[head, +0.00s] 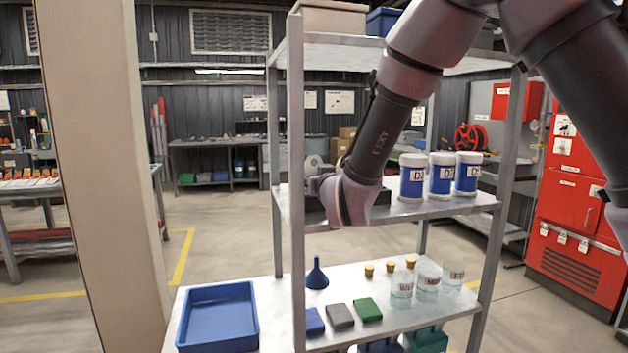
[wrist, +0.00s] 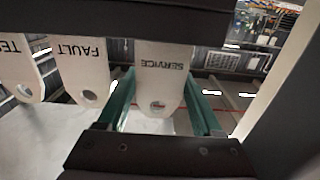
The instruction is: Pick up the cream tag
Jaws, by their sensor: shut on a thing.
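In the wrist view a pale cream tag lettered SERVICE (wrist: 162,82), with a hole near its end, stands between the two green fingers of my gripper (wrist: 160,103). The fingers are shut on it, one along each side. Its upper end meets a dark bar (wrist: 130,18); whether it is still attached there I cannot tell. Two similar pale tags, lettered FAULT (wrist: 84,68) and TEST (wrist: 18,65), hang to its left, apart from the fingers. In the head view my wrist hides the fingers and the tags.
In the head view my wrist is at the middle shelf (head: 425,207) of a grey rack, with a rack post (head: 296,180) close on its left. Several blue-and-white jars (head: 440,175) stand to its right. The lower shelf holds a blue tray (head: 218,315), a funnel (head: 317,275) and glass jars.

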